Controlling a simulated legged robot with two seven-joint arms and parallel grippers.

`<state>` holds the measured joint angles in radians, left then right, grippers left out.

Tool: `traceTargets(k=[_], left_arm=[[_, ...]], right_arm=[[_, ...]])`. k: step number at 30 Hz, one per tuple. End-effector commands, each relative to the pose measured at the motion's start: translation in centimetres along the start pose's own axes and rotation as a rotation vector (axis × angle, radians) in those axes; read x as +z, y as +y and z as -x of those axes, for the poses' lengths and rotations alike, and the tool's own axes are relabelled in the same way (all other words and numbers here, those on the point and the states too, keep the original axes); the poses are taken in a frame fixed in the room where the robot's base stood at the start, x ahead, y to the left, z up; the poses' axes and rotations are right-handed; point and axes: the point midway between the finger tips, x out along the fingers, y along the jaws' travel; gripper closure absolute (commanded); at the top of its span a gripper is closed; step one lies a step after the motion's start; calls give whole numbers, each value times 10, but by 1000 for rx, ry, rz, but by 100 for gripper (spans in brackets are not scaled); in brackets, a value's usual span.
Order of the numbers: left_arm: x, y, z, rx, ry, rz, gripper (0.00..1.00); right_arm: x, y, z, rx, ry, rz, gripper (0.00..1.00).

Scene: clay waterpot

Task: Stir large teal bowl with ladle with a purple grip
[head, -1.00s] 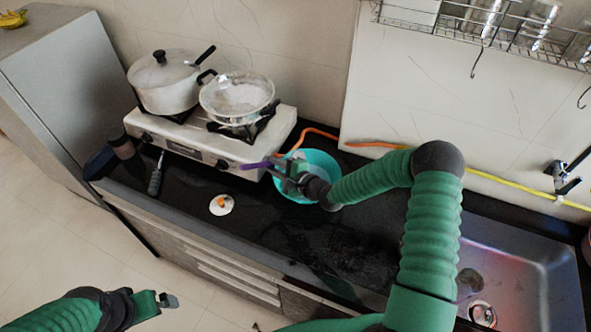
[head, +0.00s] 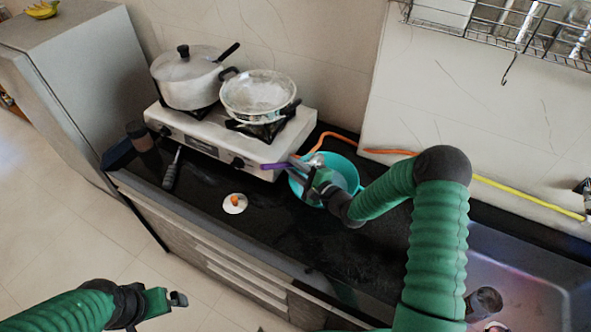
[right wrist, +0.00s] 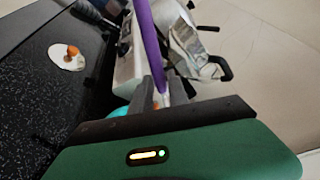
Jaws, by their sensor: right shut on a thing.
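The large teal bowl (head: 347,170) stands on the dark counter to the right of the stove; my right gripper and arm cover part of it. My right gripper (head: 308,180) is over the bowl's left side, shut on the ladle with a purple grip (head: 277,166). The purple grip also shows between the fingers in the right wrist view (right wrist: 148,45), with a sliver of the teal bowl (right wrist: 120,112) beside them. The ladle's head is hidden. My left gripper (head: 178,299) is low at the left, away from the counter; its finger gap is unclear.
A stove (head: 205,133) carries a lidded pot (head: 187,85) and a pan (head: 258,97) close to the bowl. A white dish with an orange item (head: 235,203) lies on the counter. An orange hose (head: 385,152) runs behind the bowl. A sink (head: 520,285) is at the right.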

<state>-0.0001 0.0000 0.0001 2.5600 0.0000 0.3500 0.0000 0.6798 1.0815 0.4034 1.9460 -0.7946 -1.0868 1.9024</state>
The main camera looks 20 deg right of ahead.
Motion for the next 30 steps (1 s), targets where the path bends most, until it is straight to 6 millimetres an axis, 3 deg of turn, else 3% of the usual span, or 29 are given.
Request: traceTargets(k=[15, 30], left_arm=[[6, 0, -26, 0, 0, 0, 2], [7, 0, -28, 0, 0, 0, 2]], right_arm=[[-2, 0, 10, -104, -55, -13, 100], [0, -2, 12, -123, -66, -15, 100]])
